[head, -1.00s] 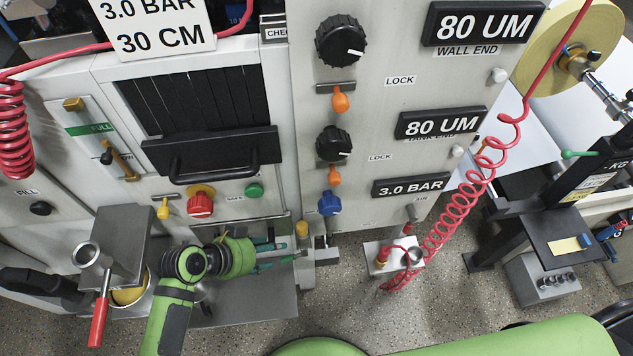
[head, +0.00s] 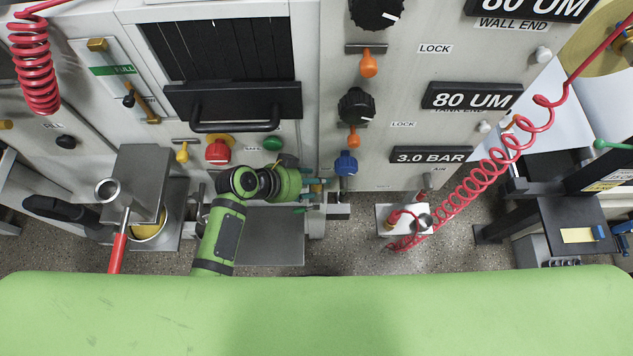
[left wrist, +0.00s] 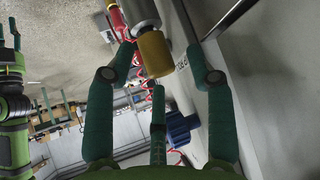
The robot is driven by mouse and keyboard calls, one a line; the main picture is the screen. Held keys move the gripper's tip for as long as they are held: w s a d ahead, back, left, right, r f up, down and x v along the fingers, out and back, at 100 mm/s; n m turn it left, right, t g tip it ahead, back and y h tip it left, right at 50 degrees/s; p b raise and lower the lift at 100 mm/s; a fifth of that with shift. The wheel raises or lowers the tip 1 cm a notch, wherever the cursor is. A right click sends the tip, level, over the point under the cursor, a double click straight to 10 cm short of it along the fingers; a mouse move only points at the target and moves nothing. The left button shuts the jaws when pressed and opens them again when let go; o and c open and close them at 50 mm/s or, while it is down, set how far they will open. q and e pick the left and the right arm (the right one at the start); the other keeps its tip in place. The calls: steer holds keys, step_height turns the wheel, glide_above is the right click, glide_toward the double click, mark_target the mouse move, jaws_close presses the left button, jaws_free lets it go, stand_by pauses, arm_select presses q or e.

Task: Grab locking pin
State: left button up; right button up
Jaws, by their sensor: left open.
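The yellow-capped pin (left wrist: 154,53), which I take to be the locking pin, shows in the left wrist view with a grey metal body behind its cap. My left gripper (left wrist: 161,62) is open, with its teal fingers on both sides of the yellow cap and a third finger below. I cannot tell whether any finger touches the cap. In the head view, my left gripper (head: 322,194) is at the bracket under the cabinet's front, and the pin is hidden there. A green arm part with a teal tip shows at the left wrist view's left edge; its jaw state is unclear.
A blue knob (head: 346,162) sits just above my left gripper, with a black dial (head: 356,106) higher up. A grey metal plate (head: 270,236) lies below the gripper. A red coiled hose (head: 480,178) hangs at right. A red-handled tool (head: 117,250) stands at left.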

arm_select(q)
steer(key=shift+r, duration=0.1)
steer(key=c, duration=1)
